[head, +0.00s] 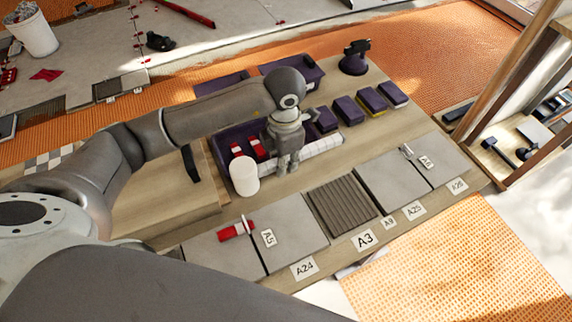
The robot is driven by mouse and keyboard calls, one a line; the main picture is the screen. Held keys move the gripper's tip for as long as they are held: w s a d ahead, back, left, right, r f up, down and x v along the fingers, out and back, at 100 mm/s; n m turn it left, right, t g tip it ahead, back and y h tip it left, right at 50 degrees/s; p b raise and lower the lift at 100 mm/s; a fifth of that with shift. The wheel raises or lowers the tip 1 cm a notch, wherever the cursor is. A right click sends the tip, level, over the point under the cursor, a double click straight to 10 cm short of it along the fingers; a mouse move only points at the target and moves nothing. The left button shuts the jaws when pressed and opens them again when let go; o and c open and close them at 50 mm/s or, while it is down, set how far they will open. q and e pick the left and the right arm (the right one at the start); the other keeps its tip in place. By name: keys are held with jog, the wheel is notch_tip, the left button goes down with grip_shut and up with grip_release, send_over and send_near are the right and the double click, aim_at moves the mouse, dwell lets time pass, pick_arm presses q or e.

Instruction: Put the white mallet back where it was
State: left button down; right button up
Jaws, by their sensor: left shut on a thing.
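The white mallet shows as a thick white cylinder-shaped head (243,175) at the front left corner of a dark purple tray (222,150) on the wooden bench. My left gripper (288,164) points down over the front of this tray, just right of the mallet head. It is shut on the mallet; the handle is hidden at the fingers. I cannot tell whether the head touches the bench or tray. My right gripper is not in view.
The tray also holds red pieces and a row of white pieces. Purple sponge-like blocks (348,111) and a dark suction-cup tool (354,58) stand behind.

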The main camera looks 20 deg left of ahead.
pick_arm(q)
jog(key=shift+w+d+f, duration=0.1)
jog(key=shift+w+f, duration=0.4)
jog(key=shift+f, duration=0.2)
notch_tip(320, 180, down, 2)
jog(key=shift+f+p, duration=0.15)
jog(key=shift+p, duration=0.35)
jog(key=shift+f, duration=0.3)
jog(key=shift+f, duration=0.1)
jog(key=c, duration=1.3)
grip_release()
